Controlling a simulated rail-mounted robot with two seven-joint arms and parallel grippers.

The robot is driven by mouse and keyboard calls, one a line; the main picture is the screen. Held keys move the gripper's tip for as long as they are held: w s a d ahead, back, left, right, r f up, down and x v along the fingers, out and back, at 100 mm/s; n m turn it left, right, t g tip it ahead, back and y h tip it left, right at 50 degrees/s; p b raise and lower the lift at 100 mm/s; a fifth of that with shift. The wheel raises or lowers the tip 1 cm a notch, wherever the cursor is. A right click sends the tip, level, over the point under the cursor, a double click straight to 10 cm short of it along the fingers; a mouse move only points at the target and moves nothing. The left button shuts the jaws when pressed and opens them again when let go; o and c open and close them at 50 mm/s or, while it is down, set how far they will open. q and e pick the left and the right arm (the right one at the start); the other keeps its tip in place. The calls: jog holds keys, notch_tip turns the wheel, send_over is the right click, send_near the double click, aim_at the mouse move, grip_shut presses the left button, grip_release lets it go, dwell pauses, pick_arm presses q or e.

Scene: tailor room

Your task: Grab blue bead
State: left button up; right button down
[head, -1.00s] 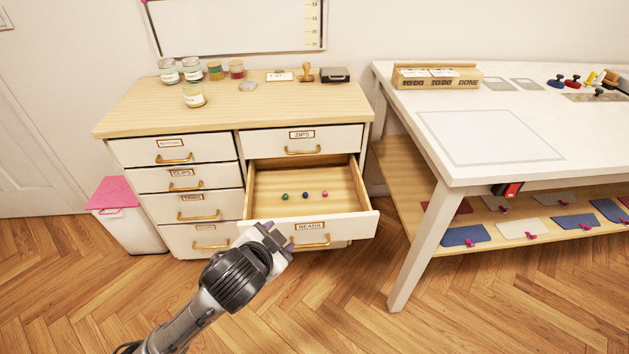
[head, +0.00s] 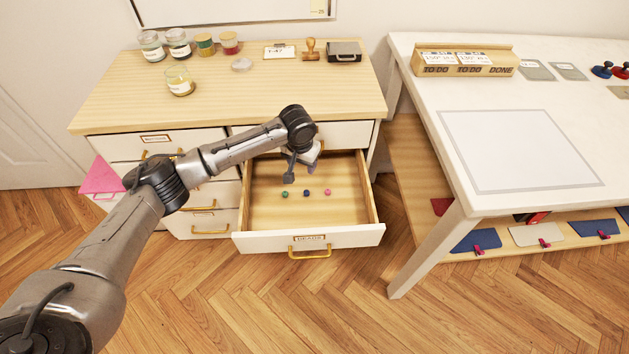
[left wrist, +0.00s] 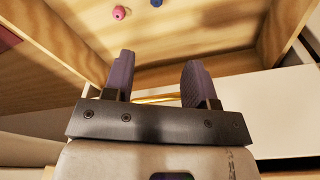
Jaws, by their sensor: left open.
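The blue bead (head: 307,193) lies on the floor of the open drawer (head: 262,215), between a green bead (head: 285,194) and a pink bead (head: 327,192). My left gripper (head: 290,176) is above the drawer, up and to the left of the blue bead, apart from it. In the left wrist view its two purple fingers (left wrist: 156,80) are apart with nothing between them. The blue bead (left wrist: 157,3) is cut by the top edge there, beyond the fingertips, and the pink bead (left wrist: 120,12) is left of it. My right gripper is in neither view.
The drawer's front (head: 270,241) is labelled BEADS, and its side walls stand around the beads. The cabinet top (head: 225,100) above holds jars (head: 180,82) and a stamp (head: 310,48). A white table (head: 440,75) stands to the right.

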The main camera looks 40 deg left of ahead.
pick_arm(q)
notch_tip(320, 180, down, 3)
jog(key=s+d+n+b, duration=0.1)
jog(key=s, duration=0.1)
jog(key=b, duration=0.3)
send_over(306, 191)
jog(key=s, duration=0.1)
jog(key=f, duration=0.5)
jog(key=shift+d+f, duration=0.2)
jog(key=shift+f, duration=0.35)
jog(key=shift+w+a+f+b, duration=0.1)
jog(key=shift+w+f+b, duration=0.05)
jog(key=shift+f+b, duration=0.15)
jog(key=f+b, duration=0.2)
jog(key=f, duration=0.1)
jog(key=f+b, duration=0.1)
jog(key=shift+w+f+b, duration=0.3)
jog(key=shift+f+b, duration=0.05)
jog(key=shift+b, duration=0.05)
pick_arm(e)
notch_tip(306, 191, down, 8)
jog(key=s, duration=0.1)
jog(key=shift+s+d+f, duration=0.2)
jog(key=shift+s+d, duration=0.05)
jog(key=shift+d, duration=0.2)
pick_arm(q)
jog(key=shift+c, duration=0.4)
grip_shut()
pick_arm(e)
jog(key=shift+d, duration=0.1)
